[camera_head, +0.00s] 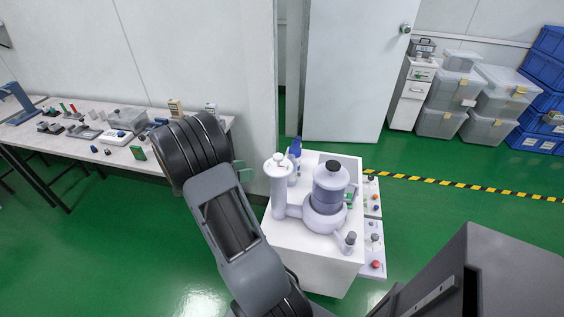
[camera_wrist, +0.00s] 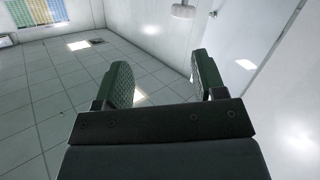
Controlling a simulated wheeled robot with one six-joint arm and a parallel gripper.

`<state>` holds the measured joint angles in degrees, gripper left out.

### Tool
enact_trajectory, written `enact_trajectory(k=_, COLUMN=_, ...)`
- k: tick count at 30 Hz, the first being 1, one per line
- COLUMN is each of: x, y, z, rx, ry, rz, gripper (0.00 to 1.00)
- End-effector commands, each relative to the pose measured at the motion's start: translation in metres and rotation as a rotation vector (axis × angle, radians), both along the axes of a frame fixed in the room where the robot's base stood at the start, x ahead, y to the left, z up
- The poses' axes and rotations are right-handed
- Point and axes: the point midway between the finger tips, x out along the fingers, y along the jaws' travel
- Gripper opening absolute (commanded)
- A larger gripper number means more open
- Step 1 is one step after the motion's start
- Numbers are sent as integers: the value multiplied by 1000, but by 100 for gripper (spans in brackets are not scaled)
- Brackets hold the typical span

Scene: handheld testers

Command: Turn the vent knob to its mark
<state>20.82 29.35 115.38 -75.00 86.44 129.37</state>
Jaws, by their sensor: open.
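A pale lilac apparatus (camera_head: 324,214) stands on a white cabinet (camera_head: 310,260) right of my arm. It has a tall column with a white cap (camera_head: 279,158), a drum with a black cap (camera_head: 332,168) and a small grey-topped side piece (camera_head: 351,237). Side panels (camera_head: 372,251) carry red and grey knobs. I cannot tell which one is the vent knob, and no mark is readable. My gripper (camera_wrist: 160,65) is open and empty in the wrist view, its two green pads apart. In the head view only a green part of it (camera_head: 244,172) shows behind my arm, left of the apparatus.
A long table (camera_head: 70,150) with several small devices stands along the left wall. A wall edge (camera_head: 264,100) rises behind the cabinet. Clear bins (camera_head: 459,85) and blue crates (camera_head: 541,100) are stacked at the back right. Green floor right of the cabinet is free.

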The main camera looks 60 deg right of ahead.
Motion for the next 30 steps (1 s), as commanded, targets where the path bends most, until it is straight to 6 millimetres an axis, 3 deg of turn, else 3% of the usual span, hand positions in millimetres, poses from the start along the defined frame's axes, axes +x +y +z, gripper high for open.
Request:
enact_trajectory(k=3, x=6, y=-19, z=-20, rx=-157, ry=-59, rz=4, gripper=64)
enact_trajectory(k=11, x=10, y=-41, z=-31, rx=-305, ry=-139, rz=32, gripper=64)
enact_trajectory(k=30, x=-40, y=-137, z=-31, rx=-310, ry=-144, rz=33, gripper=64)
